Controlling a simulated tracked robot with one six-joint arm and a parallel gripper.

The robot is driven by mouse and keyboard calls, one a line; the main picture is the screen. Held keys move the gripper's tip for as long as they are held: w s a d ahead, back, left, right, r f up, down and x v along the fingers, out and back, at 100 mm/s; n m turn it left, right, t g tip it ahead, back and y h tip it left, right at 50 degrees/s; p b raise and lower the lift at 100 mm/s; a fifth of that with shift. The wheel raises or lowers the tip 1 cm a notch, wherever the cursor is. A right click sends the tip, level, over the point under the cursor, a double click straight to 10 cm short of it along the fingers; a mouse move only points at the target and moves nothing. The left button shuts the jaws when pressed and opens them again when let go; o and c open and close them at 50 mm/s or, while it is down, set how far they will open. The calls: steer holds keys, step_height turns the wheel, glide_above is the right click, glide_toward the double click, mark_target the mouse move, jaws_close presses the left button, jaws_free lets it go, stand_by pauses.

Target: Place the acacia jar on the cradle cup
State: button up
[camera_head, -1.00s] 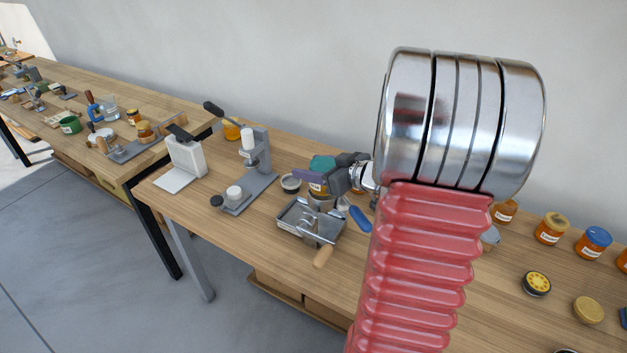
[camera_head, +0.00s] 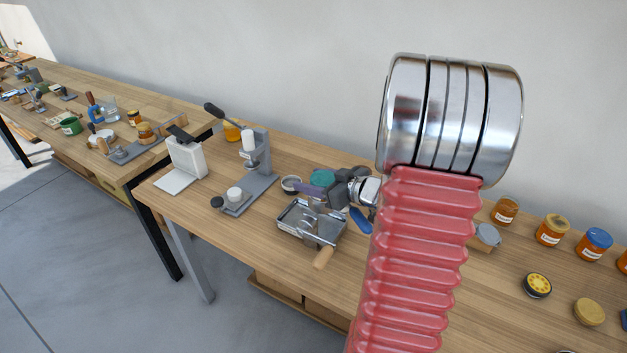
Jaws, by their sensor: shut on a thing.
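The metal device (camera_head: 290,222), a tray-like frame with a crank, stands just in front of and below the gripper. The cradle cup seems to be under the jar, but it is hidden, and I cannot tell whether the jar touches it.
A grey lever press (camera_head: 260,165) and a white stand (camera_head: 187,158) are left of the device. A small round cup (camera_head: 291,185) is close left of the gripper. A wooden handle (camera_head: 324,258) sticks out in front. Several amber jars (camera_head: 551,231) stand at right.

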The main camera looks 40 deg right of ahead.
steer(key=o, duration=1.8)
steer(key=shift+f, duration=0.1)
steer(key=shift+s+d+r, duration=0.1)
steer(key=shift+s+r, duration=0.2)
steer(key=shift+s, duration=0.1)
steer(key=v, duration=1.1)
steer(key=shift+s, duration=0.1)
